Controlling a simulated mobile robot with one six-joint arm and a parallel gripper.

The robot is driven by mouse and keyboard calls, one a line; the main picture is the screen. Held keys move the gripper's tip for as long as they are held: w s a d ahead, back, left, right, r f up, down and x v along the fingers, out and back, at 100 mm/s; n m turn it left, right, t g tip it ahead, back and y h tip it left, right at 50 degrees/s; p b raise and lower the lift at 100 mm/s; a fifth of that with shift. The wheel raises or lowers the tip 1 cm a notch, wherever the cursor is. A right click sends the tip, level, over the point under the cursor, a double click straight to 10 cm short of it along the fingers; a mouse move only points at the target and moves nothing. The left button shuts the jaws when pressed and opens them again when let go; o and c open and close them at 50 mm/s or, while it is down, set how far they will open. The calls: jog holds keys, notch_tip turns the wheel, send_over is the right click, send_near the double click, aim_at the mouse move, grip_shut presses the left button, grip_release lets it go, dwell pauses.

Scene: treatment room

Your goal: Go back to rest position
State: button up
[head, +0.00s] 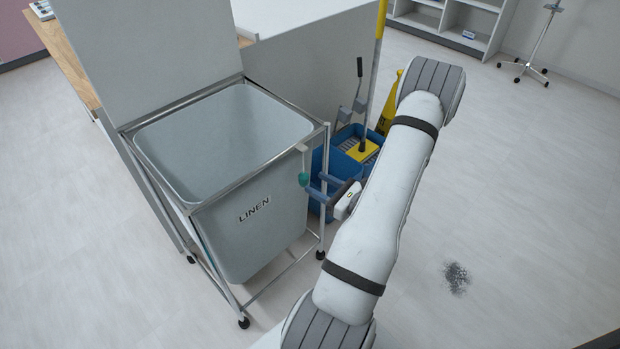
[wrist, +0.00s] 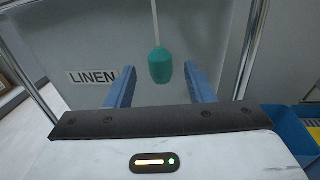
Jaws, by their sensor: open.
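My gripper (head: 317,187) is open at the right side of the linen hamper, its blue fingers pointing at the hamper. In the wrist view my gripper (wrist: 159,75) has its two fingers apart, with a teal bulb-shaped piece (wrist: 160,66) showing between them. The teal piece (head: 304,180) hangs from a pale cord or rod near the hamper's right corner. I cannot tell whether a finger touches it. My arm stretches across the right half of the head view and hides part of the floor.
The grey hamper marked LINEN (head: 268,232) stands in a wheeled metal frame and looks empty. A blue mop bucket (head: 318,165) and yellow sign (head: 390,103) stand behind my gripper. A dark smudge (head: 456,278) marks the floor. Open floor lies to the right.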

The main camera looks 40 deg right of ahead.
jog(key=shift+v, duration=1)
jog(key=a+r+n+g+y+p, duration=0.75)
jog(key=a+r+n+g, duration=0.65)
jog(key=a+r+n, duration=0.7)
jog(key=s+a+r+n+h+p, duration=0.3)
jog(key=r+n+h, duration=0.3)
jog(key=r, duration=0.2)
jog(key=s+a+r+n+h+p, duration=0.3)
jog(key=a+r+n+h+p, duration=0.1)
jog(key=r, duration=0.4)
jog(key=shift+s+a+n+g+h+p, duration=0.2)
jog(key=shift+a+n+g+h+p, duration=0.25)
jog(key=shift+n+h, duration=0.65)
jog(key=shift+d, duration=0.2)
jog(key=shift+c, duration=0.2)
